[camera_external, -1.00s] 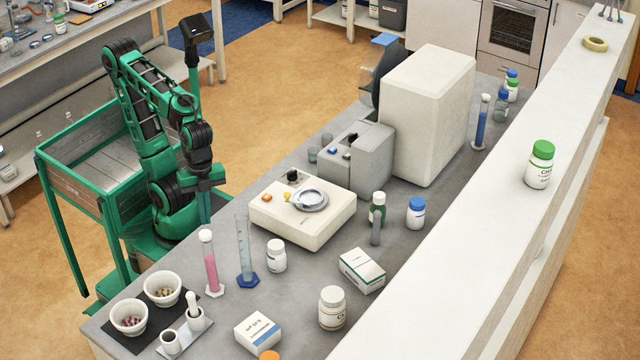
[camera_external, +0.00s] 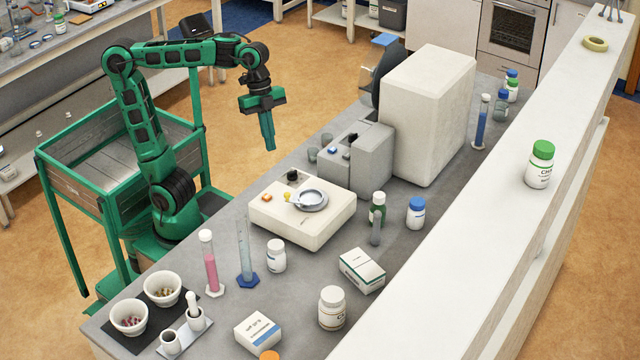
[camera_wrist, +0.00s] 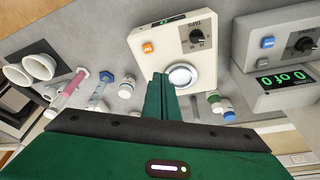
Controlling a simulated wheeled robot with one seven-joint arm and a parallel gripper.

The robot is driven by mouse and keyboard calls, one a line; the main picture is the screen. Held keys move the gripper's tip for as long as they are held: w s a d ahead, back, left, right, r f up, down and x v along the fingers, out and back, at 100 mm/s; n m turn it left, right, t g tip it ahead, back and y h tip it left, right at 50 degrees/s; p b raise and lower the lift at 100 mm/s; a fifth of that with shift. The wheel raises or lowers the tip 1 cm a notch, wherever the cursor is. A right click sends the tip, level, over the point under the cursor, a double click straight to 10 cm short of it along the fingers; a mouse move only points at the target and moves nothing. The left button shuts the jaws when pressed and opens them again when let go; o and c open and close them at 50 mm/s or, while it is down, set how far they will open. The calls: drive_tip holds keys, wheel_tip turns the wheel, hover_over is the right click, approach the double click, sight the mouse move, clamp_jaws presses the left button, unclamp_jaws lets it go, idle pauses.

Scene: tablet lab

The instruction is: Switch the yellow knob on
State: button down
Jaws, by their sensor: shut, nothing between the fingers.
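The yellow knob (camera_external: 288,197) is a small piece on top of the white hot-plate-like device (camera_external: 318,236), left of its round metal plate (camera_external: 312,200). Its turn position is too small to tell. My gripper (camera_external: 270,148) is shut and empty, pointing down, in the air behind and above the device, apart from it. In the wrist view, the shut fingers (camera_wrist: 160,78) reach up beside the round plate (camera_wrist: 182,77). I cannot make out the yellow knob there; the fingers may hide it.
The device also has a black dial (camera_external: 293,176) and an orange button (camera_external: 266,197). A grey instrument (camera_external: 370,160) and a tall white box (camera_external: 440,115) stand to the right. A pink cylinder (camera_external: 210,265), a clear cylinder (camera_external: 245,250) and a white bottle (camera_external: 276,256) stand in front.

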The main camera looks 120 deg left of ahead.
drive_tip(key=x, duration=0.9)
drive_tip(key=shift+d+f, duration=0.1)
drive_tip(key=shift+f, duration=0.3)
drive_tip(key=shift+w+d+f, duration=0.2)
drive_tip(key=shift+w+d, duration=0.05)
drive_tip(key=shift+w, duration=0.3)
drive_tip(key=shift+w+d+f, duration=0.15)
drive_tip(key=shift+w+d, duration=0.05)
drive_tip(key=shift+w, duration=0.35)
drive_tip(key=shift+w+d+f, duration=0.15)
drive_tip(key=shift+w+d, duration=0.2)
drive_tip(key=shift+w, duration=0.4)
